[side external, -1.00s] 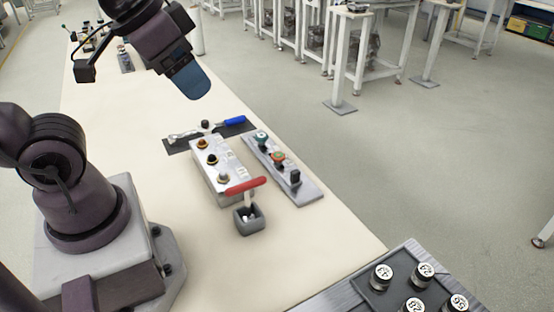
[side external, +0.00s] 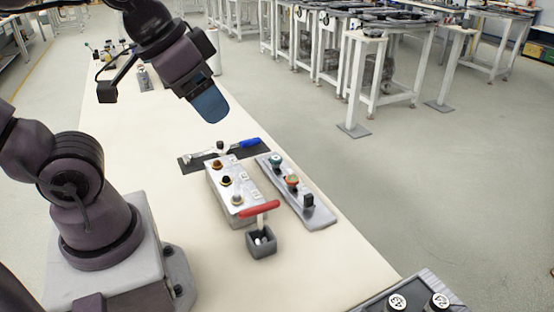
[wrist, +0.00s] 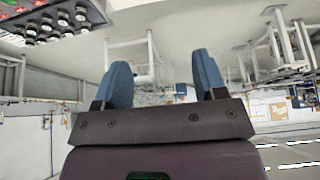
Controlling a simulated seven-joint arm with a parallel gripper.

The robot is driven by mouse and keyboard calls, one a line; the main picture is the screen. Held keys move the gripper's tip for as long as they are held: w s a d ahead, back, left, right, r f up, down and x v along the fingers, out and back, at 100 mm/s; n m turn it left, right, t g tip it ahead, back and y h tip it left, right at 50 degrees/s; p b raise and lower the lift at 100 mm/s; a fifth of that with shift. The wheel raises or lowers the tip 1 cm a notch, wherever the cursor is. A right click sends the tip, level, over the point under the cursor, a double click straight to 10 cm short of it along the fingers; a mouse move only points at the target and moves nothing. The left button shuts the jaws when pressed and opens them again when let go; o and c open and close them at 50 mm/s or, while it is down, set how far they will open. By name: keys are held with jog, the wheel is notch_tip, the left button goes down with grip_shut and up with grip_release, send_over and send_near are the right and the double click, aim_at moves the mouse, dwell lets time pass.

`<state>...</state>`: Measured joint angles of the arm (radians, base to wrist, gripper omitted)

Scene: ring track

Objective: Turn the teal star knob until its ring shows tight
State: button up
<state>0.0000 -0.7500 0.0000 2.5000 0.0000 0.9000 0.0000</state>
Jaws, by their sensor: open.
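The teal star knob (side external: 276,160) stands at the far end of a grey plate (side external: 318,218). It is too small to read what its ring shows. An orange-red knob with some green (side external: 291,181) and a black knob (side external: 308,200) are on the same plate. My gripper (side external: 212,112) is in the air, up and left of the teal knob in the side view and well apart from it. In the wrist view my gripper (wrist: 162,78) has its two blue fingers wide apart with nothing between them. The plate and teal knob cannot be made out in the wrist view.
A silver box (side external: 244,190) with several knobs stands left of the plate. A red-handled tool (side external: 260,209) rises from a small grey holder (side external: 262,246) in front. A dark mat (side external: 193,164) with a blue-handled tool (side external: 250,143) lies behind.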

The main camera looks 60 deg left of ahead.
dwell(0.4)
jog(key=n+g, duration=0.6)
jog(key=n, duration=1.6)
send_near(275, 157)
notch_tip(275, 157, down, 9)
jog(key=shift+s+r, duration=0.1)
jog(key=shift+s, duration=0.05)
jog(key=c, duration=0.9)
